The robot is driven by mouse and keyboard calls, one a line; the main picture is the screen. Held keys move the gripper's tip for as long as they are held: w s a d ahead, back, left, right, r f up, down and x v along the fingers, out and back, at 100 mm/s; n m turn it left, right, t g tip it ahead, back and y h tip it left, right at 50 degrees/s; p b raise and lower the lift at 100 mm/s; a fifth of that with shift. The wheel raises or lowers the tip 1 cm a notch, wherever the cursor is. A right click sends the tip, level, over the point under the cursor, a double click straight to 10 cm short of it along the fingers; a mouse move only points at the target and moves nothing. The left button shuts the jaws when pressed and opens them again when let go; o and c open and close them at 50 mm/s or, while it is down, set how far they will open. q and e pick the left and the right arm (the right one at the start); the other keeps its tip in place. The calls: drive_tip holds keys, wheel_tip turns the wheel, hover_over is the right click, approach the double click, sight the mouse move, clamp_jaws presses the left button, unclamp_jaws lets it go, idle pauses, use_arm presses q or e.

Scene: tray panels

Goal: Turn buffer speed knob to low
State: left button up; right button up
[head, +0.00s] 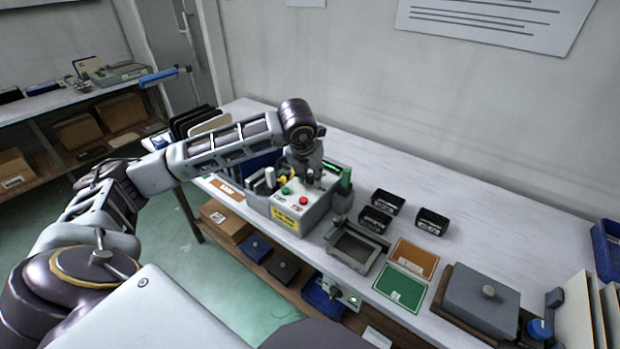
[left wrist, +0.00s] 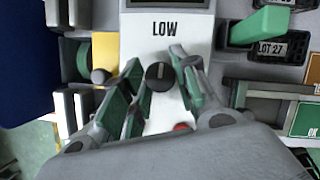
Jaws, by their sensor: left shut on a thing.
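The buffer speed knob (left wrist: 158,76) is a small dark round knob with a light pointer line. It sits on the pale panel face below the printed word LOW (left wrist: 165,29), and its line points up towards that word. My left gripper (left wrist: 160,84) is shut on the knob, with a green-padded finger on each side. In the head view my left gripper (head: 311,176) reaches down onto the grey control box (head: 316,214), and the knob is hard to make out there. The box has a green button (head: 285,190) and a red button (head: 303,201). My right gripper is not in view.
A yellow label (head: 285,219) is on the box front. A grey frame fixture (head: 378,262), small black bins (head: 432,222), an orange card (head: 413,258) and a green card (head: 401,287) lie to its right. A lidded grey box (head: 480,296) stands farther right. The back of the table is clear.

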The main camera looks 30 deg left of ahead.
use_arm(q)
drive_tip(key=shift+n, duration=0.5)
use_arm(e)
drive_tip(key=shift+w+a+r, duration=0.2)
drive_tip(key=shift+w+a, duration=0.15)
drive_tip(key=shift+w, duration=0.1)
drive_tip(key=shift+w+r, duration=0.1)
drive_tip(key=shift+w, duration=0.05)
use_arm(q)
drive_tip(key=o, duration=1)
drive_tip(key=shift+r, duration=0.1)
drive_tip(key=v, duration=1.1)
drive_tip(key=shift+d+r, duration=0.2)
drive_tip(key=shift+r, duration=0.2)
drive_tip(key=shift+s+r, duration=0.1)
